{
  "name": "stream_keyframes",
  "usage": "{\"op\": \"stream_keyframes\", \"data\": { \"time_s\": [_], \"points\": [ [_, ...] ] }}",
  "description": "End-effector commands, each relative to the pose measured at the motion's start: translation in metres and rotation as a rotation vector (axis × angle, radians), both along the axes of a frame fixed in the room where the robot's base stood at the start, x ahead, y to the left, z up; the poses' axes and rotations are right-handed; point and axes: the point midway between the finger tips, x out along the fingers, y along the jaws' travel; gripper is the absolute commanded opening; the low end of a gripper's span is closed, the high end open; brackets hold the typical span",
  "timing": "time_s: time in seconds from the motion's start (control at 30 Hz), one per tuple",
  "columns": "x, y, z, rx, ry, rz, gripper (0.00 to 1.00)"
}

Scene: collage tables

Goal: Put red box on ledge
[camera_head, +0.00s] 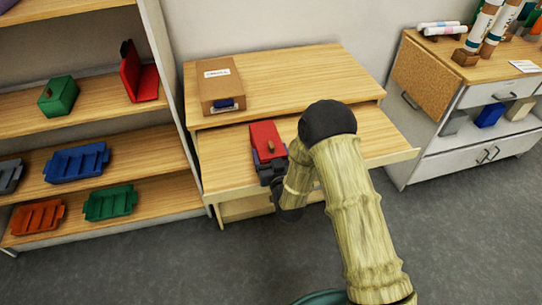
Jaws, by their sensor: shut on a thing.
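The red box (264,136) has a small tan knob on top. It is over the pale wood ledge (224,158), which juts out below the tabletop of the middle table. My gripper (270,165), dark grey, is shut on the near end of the red box. My arm comes in from the lower right and hides part of the ledge's right half. I cannot tell whether the box's underside touches the ledge. The gripper's fingers are small and partly hidden by the box and wrist.
A labelled brown box (221,90) stands on the tabletop (300,75) above. Shelves at left hold a green box (58,96), a red open item (140,75) and several trays. A cabinet (480,95) stands at right. The ledge's left part is clear.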

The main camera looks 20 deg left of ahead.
Motion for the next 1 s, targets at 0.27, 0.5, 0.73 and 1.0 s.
{"op": "stream_keyframes", "data": {
  "time_s": [0.27, 0.5, 0.73, 1.0],
  "points": [
    [0.0001, 0.0001, -0.0135, 0.002, -0.003, 0.000, 0.53],
    [0.0000, -0.0001, -0.0157, 0.001, -0.001, 0.000, 0.84],
    [0.0000, -0.0001, -0.0153, 0.001, -0.001, 0.000, 1.00],
    [-0.0044, -0.0027, -0.0151, -0.001, 0.002, 0.000, 1.00]
  ]
}}
